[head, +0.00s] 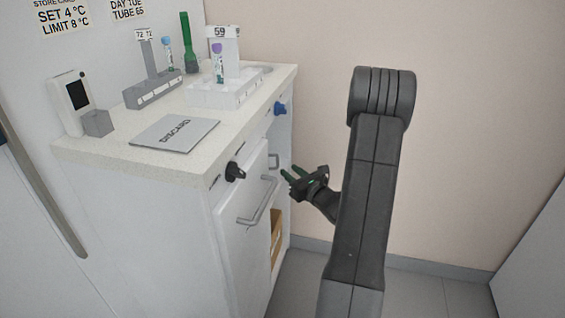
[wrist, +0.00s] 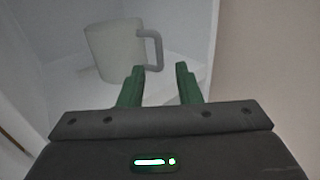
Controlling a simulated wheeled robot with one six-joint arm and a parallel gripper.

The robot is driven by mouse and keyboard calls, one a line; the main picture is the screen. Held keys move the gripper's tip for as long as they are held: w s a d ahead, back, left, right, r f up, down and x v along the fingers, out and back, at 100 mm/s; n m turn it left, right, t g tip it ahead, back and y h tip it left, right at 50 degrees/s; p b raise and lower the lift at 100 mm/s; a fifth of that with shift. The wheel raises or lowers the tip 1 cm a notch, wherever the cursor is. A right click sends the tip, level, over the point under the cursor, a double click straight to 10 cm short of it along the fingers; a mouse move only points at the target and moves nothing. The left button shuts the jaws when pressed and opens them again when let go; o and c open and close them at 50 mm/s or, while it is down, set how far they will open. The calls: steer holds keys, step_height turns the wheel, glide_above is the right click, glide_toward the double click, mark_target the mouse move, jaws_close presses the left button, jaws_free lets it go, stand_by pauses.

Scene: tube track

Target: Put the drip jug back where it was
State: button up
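The drip jug (wrist: 115,50) is a pale, whitish jug with a grey handle (wrist: 155,48) on its right side. It stands upright on a white surface inside the cabinet in the wrist view. In the head view my gripper (head: 288,174) is beside the cabinet's open front, below the worktop.
The worktop (head: 110,150) holds a DISCARD plate (head: 175,133), a white tube rack (head: 222,92), a grey rack (head: 153,90) and a device with a dark screen (head: 72,100). A cabinet door (head: 243,205) with a bar handle is at the front. The floor right of the cabinet is clear.

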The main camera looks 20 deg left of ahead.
steer(key=v, duration=0.4)
steer(key=shift+w, duration=0.1)
stand_by(1.2)
